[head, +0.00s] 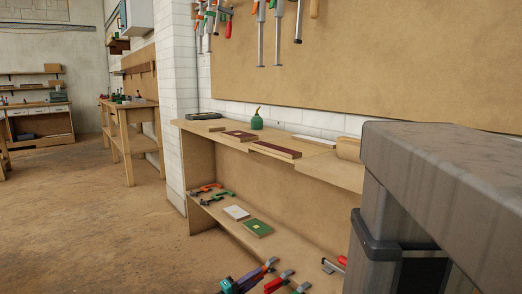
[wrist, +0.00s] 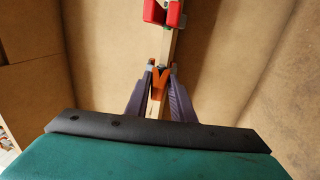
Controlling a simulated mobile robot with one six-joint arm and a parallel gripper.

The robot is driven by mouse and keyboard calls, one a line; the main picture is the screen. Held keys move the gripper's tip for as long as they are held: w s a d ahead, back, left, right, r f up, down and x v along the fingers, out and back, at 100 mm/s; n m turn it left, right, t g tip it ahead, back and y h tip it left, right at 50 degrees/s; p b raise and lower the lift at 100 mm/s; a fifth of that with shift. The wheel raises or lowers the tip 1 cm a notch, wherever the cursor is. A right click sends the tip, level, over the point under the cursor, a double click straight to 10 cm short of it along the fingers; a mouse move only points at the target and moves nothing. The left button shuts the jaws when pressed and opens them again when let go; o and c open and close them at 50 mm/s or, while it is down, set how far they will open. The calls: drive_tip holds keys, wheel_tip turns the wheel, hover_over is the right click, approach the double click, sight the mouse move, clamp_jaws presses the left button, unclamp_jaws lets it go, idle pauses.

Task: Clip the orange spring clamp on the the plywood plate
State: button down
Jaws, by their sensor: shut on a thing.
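In the wrist view my gripper (wrist: 160,71) has its two purple fingers closed on an orange spring clamp (wrist: 160,85). A narrow, light wooden strip, which looks like the plywood plate seen edge-on (wrist: 172,45), runs up from the clamp. The clamp overlaps the strip; I cannot tell whether its jaws grip it. A red clamp (wrist: 163,12) sits on the strip farther up. In the head view my teal and purple gripper (head: 270,261) is low at the bottom edge, beside red-handled clamps (head: 275,284); its held clamp is not clear there.
A wooden bench (head: 180,124) stands along the wall, with boards and a green oil can (head: 257,123) on top. Its lower shelf (head: 215,215) holds orange and green tools, a white block and a green box (head: 258,228). Open floor (head: 100,220) lies to the left.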

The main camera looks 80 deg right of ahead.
drive_tip(key=shift+a, duration=0.1)
drive_tip(key=r+b+v, duration=0.1)
drive_tip(key=v, duration=0.7)
drive_tip(key=shift+w+a+r, duration=0.2)
drive_tip(key=shift+w+a, duration=0.05)
drive_tip(key=shift+w, duration=0.1)
idle(0.4)
